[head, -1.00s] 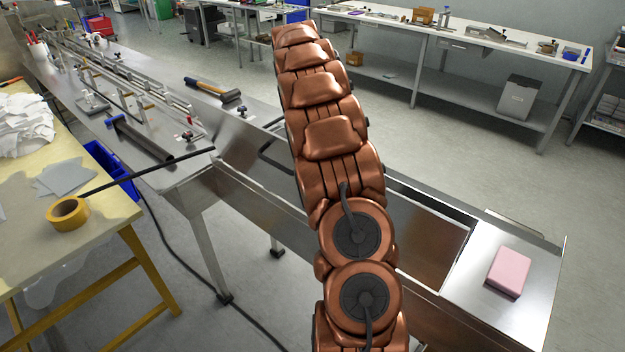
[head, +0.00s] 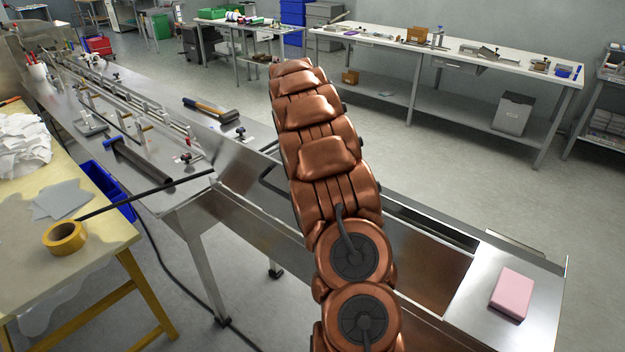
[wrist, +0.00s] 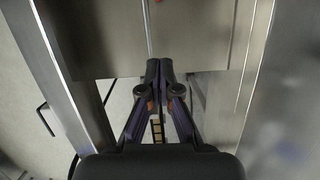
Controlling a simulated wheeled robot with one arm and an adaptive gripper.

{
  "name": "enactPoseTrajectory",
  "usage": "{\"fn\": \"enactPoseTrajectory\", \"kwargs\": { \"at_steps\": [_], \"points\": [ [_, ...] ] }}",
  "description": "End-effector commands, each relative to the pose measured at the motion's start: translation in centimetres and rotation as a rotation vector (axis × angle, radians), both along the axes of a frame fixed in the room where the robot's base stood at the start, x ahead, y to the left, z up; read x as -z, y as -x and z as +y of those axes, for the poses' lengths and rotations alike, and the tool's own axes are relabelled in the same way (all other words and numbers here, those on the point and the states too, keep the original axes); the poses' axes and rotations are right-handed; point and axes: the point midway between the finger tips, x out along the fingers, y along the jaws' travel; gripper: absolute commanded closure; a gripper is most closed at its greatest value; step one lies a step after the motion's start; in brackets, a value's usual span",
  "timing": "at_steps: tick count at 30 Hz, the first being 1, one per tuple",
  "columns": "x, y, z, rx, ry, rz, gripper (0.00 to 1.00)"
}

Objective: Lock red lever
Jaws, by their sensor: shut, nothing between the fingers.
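My gripper (wrist: 160,70) shows in the wrist view with its two dark fingertips together and nothing between them. They point toward a flat metal plate with a thin slit. A tiny red spot (wrist: 158,1) sits at the top edge of the wrist view, cut off, so I cannot tell if it is the red lever. In the head view no red lever can be made out clearly. My copper-coloured arm covers the middle of the machine there, and my gripper is hidden.
The long metal machine (head: 245,215) runs across the head view. A pink block (head: 512,292) lies on its right end. A table with yellow tape (head: 64,238) stands at the left.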

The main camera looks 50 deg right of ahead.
Motion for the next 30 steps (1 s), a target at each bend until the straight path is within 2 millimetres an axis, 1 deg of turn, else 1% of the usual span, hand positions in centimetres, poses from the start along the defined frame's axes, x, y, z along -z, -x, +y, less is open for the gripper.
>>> {"fn": "enactPoseTrajectory", "kwargs": {
  "at_steps": [1, 8, 13, 18, 24, 30],
  "points": [
    [0.5, 0.3, 0.0, 0.001, -0.003, 0.005, 1.00],
    [3.7, 1.1, 0.0, 0.001, -0.002, 0.003, 1.00],
    [6.5, 1.9, 0.0, 0.001, -0.002, 0.003, 1.00],
    [6.3, 3.7, -0.2, 0.003, -0.001, 0.001, 1.00],
    [6.3, 5.1, -0.2, 0.001, -0.002, 0.002, 1.00],
    [6.4, 5.7, -0.2, 0.000, 0.000, 0.001, 1.00]
  ]
}}
